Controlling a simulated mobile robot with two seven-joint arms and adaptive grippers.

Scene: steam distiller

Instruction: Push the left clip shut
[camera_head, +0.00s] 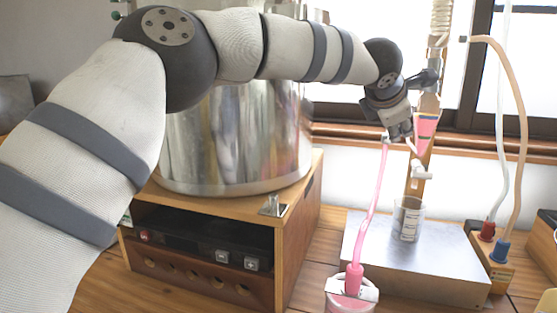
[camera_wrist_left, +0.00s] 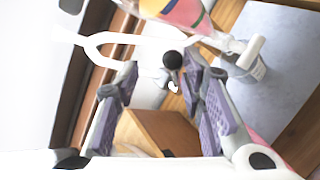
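My left gripper (camera_head: 402,138) is high at the right of the steel pot, close to the pink-filled funnel (camera_head: 426,130). In the left wrist view, the gripper (camera_wrist_left: 160,75) has its purple-padded fingers spread apart. A small black ball (camera_wrist_left: 172,60) shows between the fingertips, with a small white hooked piece (camera_wrist_left: 173,87) just below it; contact cannot be told. A white curved loop (camera_wrist_left: 100,45) lies beyond the fingers, beside the funnel (camera_wrist_left: 185,12). I cannot clearly identify the left clip. My right gripper is not in view.
The steel pot (camera_head: 235,140) stands on a wooden box (camera_head: 300,235). A pink tube (camera_head: 373,205) runs down to a jar (camera_head: 350,300). A beaker (camera_head: 408,218) stands on a grey plate (camera_head: 440,265). Hoses (camera_head: 522,130) rise at the right.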

